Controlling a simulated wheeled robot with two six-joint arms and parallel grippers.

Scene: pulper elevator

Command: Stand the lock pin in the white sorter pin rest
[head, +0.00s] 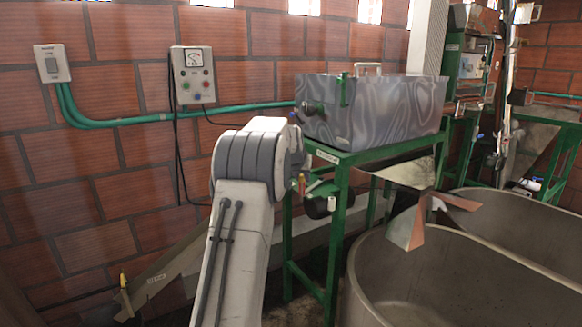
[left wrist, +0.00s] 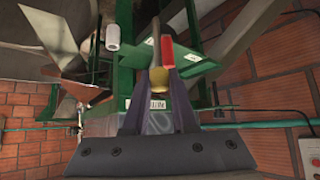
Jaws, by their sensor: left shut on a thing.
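My left gripper (left wrist: 160,82) is shut on the lock pin, with a yellow knob (left wrist: 158,77) between the fingers and a red part (left wrist: 167,52) just past it. In the head view my left gripper (head: 303,186) is mostly hidden behind my wrist, and a bit of red and yellow shows there. A small white upright cylinder, which looks like the white sorter pin rest (head: 332,203), is close to the right of the gripper, at the green stand. It also shows in the left wrist view (left wrist: 113,32), apart from the held pin. My right gripper is out of view.
The green stand (head: 337,240) carries a grey box-shaped hopper (head: 372,110) right behind the gripper. A large round tank (head: 455,285) stands at the right. A control box (head: 192,75) and a green conduit (head: 180,115) are on the brick wall. A grey chute (head: 160,277) lies low at left.

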